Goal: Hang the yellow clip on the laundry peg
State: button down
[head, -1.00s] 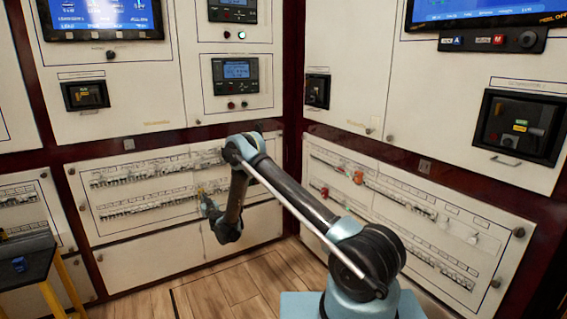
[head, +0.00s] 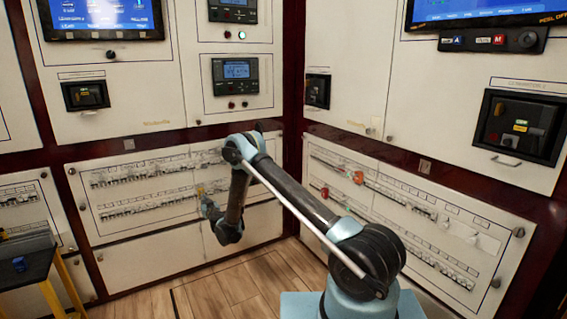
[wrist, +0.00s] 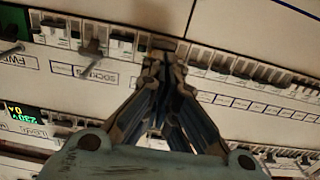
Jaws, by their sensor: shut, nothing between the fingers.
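My gripper (wrist: 160,78) is shut and empty, its fingertips close to a breaker row (wrist: 225,65) in the wrist view. In the head view my gripper (head: 205,200) is at the lower left wall panel. A tiny yellow patch (head: 200,188) shows by its tip; it may be the yellow clip, but it is too small to be sure. In the wrist view a peg (wrist: 91,47) sticks out left of the fingers, above a label reading like "SOCKETS". I cannot tell which peg is the laundry one. The fingers hide part of the panel.
Another peg (wrist: 12,48) stands at the wrist view's far left. An orange-red piece (head: 358,177) and a red one (head: 324,192) sit on the right-hand breaker panel (head: 400,215). A table with yellow legs (head: 52,297) stands at left. Wooden floor (head: 230,285) is clear.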

jog(key=shift+v, duration=2.05)
jog(key=shift+r, duration=0.1)
notch_tip(320, 180, up, 10)
jog(key=shift+w, duration=0.1)
